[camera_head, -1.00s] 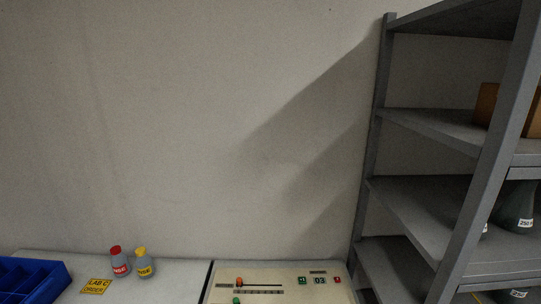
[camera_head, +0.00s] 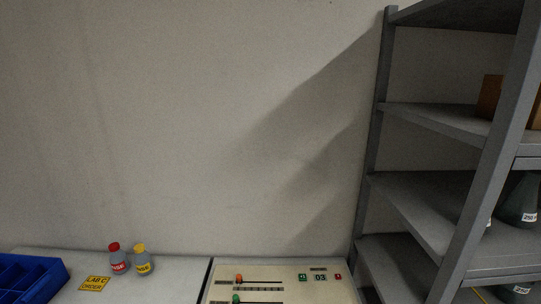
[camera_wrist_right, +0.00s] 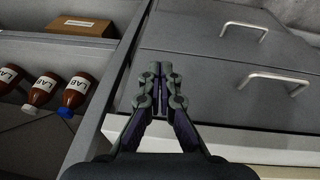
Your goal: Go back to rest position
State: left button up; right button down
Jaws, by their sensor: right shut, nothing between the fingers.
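My right gripper (camera_wrist_right: 155,72) shows in the right wrist view. Its two fingers are together with nothing between them. Behind it are the grey drawer fronts, and the gripper appears apart from them. My left gripper is in neither view, and no arm shows in the head view. The head view shows a control panel (camera_head: 270,271) with sliders, buttons and a display reading 03 at the bottom middle.
A grey shelf rack (camera_head: 420,206) with flasks (camera_head: 519,200) stands at the right. A blue bin (camera_head: 55,278), a red-capped bottle (camera_head: 118,260) and a yellow-capped bottle (camera_head: 142,261) are at lower left. Brown bottles (camera_wrist_right: 42,92) lie left of drawers with metal handles (camera_wrist_right: 278,80).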

jog(key=s+d+f+b, duration=0.1)
jog(key=s+f, duration=0.2)
jog(key=f, duration=0.6)
jog(key=s+d+f+b, duration=0.1)
jog(key=s+f, duration=0.3)
jog(key=f, duration=0.5)
jog(key=s+f+g+b, duration=0.1)
jog(key=s+f, duration=1.1)
jog(key=s, duration=0.3)
jog(key=shift+f+g+b, duration=0.3)
jog(key=shift+f+b, duration=0.05)
jog(key=shift+b, duration=0.05)
